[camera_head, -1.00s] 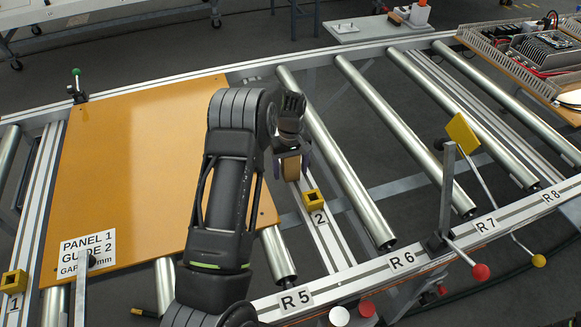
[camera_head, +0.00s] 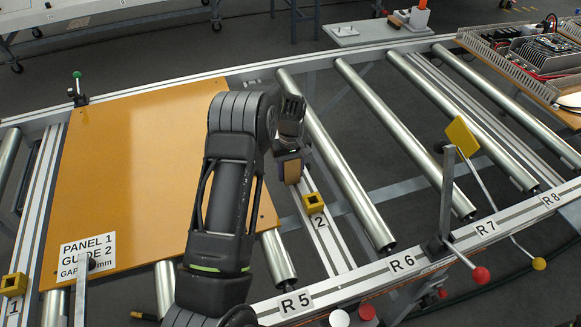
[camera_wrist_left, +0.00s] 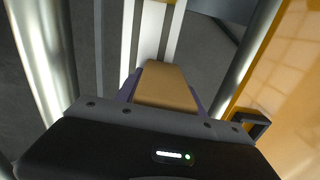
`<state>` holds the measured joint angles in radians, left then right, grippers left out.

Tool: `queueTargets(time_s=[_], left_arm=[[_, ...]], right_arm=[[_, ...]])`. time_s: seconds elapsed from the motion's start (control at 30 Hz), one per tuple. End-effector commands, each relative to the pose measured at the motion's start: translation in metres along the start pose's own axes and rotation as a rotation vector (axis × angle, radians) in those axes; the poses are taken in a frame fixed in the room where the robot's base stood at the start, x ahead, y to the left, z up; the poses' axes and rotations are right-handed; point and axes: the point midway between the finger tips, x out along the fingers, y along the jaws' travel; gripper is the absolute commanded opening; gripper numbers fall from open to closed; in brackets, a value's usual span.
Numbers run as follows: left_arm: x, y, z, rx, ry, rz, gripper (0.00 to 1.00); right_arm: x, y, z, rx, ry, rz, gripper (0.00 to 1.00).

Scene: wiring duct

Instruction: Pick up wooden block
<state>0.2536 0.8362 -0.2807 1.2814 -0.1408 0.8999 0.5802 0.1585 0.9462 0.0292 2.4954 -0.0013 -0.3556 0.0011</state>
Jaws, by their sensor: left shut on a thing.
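The wooden block (camera_head: 292,171) is tan and sits between the fingers of my left gripper (camera_head: 290,164) in the head view. In the left wrist view the block (camera_wrist_left: 166,86) shows between two purplish fingers, in line with a white-striped rail behind it. The left gripper is shut on the block, over the guide rail beside the orange panel. Whether the block's underside touches the rail is hidden. My right gripper is not in view.
The orange panel (camera_head: 120,170) lies left of my left arm. A yellow square block (camera_head: 314,202) sits on the rail marked 2, close to the gripper. Steel rollers (camera_head: 345,180) lie to the right with open gaps between them. A lever with a yellow plate (camera_head: 462,136) stands farther right.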

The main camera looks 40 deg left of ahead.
Motion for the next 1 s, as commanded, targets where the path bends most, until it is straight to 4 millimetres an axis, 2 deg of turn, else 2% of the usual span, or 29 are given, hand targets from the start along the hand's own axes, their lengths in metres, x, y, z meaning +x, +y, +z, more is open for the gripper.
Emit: queueTargets(time_s=[0.07,0.4,0.63,0.77,1.0], left_arm=[[0.0,0.0,0.0,0.0,0.0,0.0,0.29],[0.0,0.0,0.0,0.0,0.0,0.0,0.02],[-0.001,0.0,0.0,0.0,0.001,0.001,0.02],[-0.008,0.001,-0.001,0.001,0.002,0.002,0.02],[-0.047,0.001,-0.001,0.001,0.004,0.003,0.02]], right_arm=[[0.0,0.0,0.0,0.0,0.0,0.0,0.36],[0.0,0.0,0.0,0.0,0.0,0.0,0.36],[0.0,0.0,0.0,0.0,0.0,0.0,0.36],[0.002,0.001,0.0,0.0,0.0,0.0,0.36],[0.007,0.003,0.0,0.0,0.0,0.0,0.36]])
